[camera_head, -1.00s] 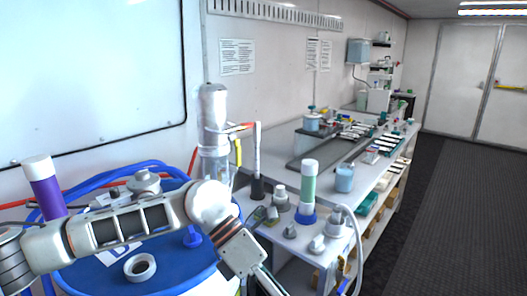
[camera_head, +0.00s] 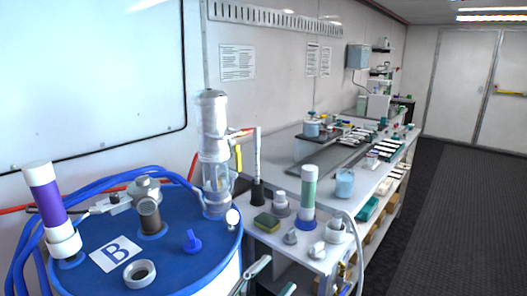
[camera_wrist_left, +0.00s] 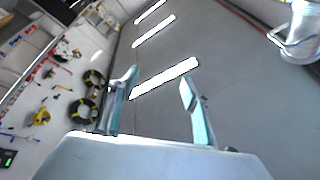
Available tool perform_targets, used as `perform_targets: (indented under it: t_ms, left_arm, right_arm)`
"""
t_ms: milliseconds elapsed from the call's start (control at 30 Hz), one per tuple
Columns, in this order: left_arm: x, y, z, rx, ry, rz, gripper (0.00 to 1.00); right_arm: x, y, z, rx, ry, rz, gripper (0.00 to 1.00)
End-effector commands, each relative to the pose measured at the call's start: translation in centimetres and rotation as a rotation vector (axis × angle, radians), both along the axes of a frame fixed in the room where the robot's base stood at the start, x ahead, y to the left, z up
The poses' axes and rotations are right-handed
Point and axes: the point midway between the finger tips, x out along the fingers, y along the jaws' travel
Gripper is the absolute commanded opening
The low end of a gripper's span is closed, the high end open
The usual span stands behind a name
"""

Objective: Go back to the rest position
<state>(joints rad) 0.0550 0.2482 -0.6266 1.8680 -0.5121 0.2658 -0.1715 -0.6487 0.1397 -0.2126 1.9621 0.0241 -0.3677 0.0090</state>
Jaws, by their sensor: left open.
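My left gripper (camera_head: 272,278) shows at the bottom edge of the head view, in front of the white bench and right of the blue drum (camera_head: 185,262). Only its fingers and a dark part show there; the rest of the arm is out of frame. In the left wrist view its two fingers (camera_wrist_left: 158,84) stand apart with nothing between them. Behind them are the ceiling with light strips and a wall with hanging tools. My right gripper is in neither view.
The drum top carries a purple cylinder (camera_head: 47,198), a grey ring (camera_head: 140,273), a blue valve (camera_head: 192,241) and a clear pump (camera_head: 213,150). The bench (camera_head: 300,262) holds a green cylinder (camera_head: 309,188) and a sponge (camera_head: 266,222). Open dark floor (camera_head: 450,220) lies right.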

Motion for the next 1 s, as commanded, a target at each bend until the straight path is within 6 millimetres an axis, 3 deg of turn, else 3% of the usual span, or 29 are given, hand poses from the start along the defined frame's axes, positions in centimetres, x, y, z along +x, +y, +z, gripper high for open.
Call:
perform_targets:
  t_ms: [33,133,267,400,500,600,700,800,1000]
  left_arm:
    - [0.1,1.8,-2.8,-0.025,0.106,0.056,0.48]
    - [0.1,5.7,-8.5,-0.062,0.312,0.166,0.48]
    - [-1.8,10.4,-15.8,-0.099,0.559,0.295,0.48]
    - [-5.7,15.1,-23.2,-0.126,0.803,0.419,0.48]
    - [-9.1,17.9,-27.5,-0.136,0.949,0.492,0.48]
    - [-12.2,20.0,-30.5,-0.143,1.060,0.548,0.48]
    - [-14.3,21.3,-32.3,-0.147,1.129,0.583,0.48]
    - [-15.4,21.9,-33.2,-0.149,1.164,0.600,0.48]
    - [-15.6,22.0,-33.3,-0.149,1.171,0.604,0.48]
  right_arm:
    - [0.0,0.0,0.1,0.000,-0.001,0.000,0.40]
    - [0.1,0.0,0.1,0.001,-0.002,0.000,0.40]
    - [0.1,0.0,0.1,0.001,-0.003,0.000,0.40]
    - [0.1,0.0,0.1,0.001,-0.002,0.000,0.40]
    - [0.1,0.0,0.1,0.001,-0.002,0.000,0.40]
    - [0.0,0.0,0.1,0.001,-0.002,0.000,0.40]
    - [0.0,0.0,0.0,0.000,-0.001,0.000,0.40]
    - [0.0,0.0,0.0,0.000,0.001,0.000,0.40]
    - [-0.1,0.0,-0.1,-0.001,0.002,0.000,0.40]
